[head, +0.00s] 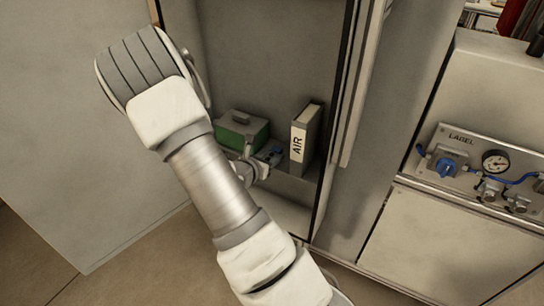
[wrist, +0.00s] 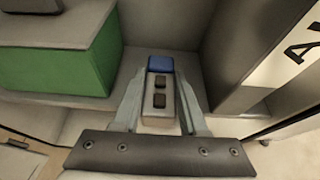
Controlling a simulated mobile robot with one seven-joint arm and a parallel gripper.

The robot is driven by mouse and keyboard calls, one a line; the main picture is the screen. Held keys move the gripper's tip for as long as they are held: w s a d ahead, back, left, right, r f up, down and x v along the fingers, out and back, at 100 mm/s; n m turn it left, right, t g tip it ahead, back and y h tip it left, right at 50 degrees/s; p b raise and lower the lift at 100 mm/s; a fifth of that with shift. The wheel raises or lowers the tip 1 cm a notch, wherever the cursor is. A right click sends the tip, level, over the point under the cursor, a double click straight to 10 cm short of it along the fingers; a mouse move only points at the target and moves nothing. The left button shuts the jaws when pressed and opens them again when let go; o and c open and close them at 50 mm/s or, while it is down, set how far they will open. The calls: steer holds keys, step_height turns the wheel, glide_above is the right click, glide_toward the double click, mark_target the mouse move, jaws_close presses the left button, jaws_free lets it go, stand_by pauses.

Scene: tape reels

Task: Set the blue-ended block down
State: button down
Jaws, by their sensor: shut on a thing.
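The blue-ended block (wrist: 160,112) is a pale block with two dark buttons on top and a blue far end. My gripper (wrist: 160,84) is shut on it, one finger along each side, with the blue end pointing away from me. The block is over the shelf (head: 288,184), between a green box and a binder. I cannot tell whether its underside touches the shelf.
The green box (head: 242,130) with a grey lid stands close on the left. The binder marked AIR (head: 304,138) stands upright on the right. Cabinet walls enclose the back and sides. A panel with a gauge (head: 496,161) and blue hoses is outside, at right.

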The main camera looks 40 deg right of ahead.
steer(key=shift+c, duration=2.2)
jaws_free()
steer(key=shift+r+p, duration=0.2)
steer(key=shift+p, duration=0.15)
steer(key=s+a+r+m+y+p, duration=0.1)
steer(key=s+a+r+m+y, duration=0.5)
steer(key=s+a+r+m, duration=0.3)
steer(key=s+a+r+m+y+p, duration=0.1)
steer(key=s+a+r+m+y, duration=0.5)
steer(key=s+a+r+m, duration=0.4)
steer(key=a+r+m, duration=0.3)
steer(key=a+r, duration=0.3)
steer(key=a, duration=0.2)
steer(key=shift+s+r+y+p, duration=0.2)
steer(key=shift+r+y+p, duration=0.1)
steer(key=shift+r+p, duration=0.1)
